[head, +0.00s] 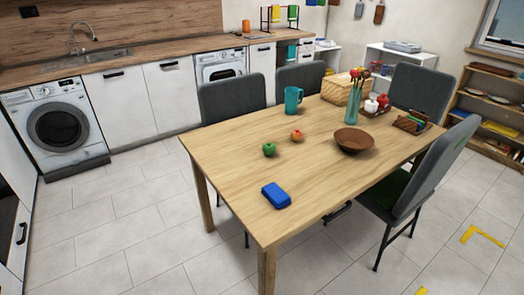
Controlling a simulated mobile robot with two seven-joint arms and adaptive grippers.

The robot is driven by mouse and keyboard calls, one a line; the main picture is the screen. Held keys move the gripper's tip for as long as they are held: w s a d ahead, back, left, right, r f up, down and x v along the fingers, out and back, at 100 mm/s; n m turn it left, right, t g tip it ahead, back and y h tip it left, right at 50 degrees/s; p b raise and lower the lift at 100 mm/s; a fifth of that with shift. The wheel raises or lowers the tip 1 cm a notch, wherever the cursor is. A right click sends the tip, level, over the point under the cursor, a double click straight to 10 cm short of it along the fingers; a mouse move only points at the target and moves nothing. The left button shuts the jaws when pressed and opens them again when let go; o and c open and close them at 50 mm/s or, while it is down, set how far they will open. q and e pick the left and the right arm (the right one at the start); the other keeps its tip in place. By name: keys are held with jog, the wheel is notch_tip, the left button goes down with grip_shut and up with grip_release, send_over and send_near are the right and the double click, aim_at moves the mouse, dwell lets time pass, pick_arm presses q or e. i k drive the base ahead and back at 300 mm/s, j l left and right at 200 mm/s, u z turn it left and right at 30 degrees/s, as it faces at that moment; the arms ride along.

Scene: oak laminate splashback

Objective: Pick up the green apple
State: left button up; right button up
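The green apple (269,149) sits upright on the wooden dining table (225,145), toward its left side. It is fully visible, with clear tabletop around it. Neither of my grippers shows in the head view, so nothing is seen touching the apple.
An orange-red fruit (297,135) lies just behind and right of the apple. A blue block-like item (276,195) is nearer the front. A brown bowl (354,140), a teal mug (293,99) and a teal glass vase (353,108) stand farther back. Grey chairs (232,98) surround the table; floor is free at left.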

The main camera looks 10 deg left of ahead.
aim_at(269, 149)
jog(key=i+j+z, duration=0.1)
jog(key=j, duration=0.9)
jog(key=i+j, duration=0.15)
jog(key=j, duration=0.15)
jog(key=i+j+z, duration=0.15)
jog(key=j, duration=0.15)
jog(key=i+j, duration=0.15)
jog(key=j, duration=0.2)
jog(key=z, duration=0.05)
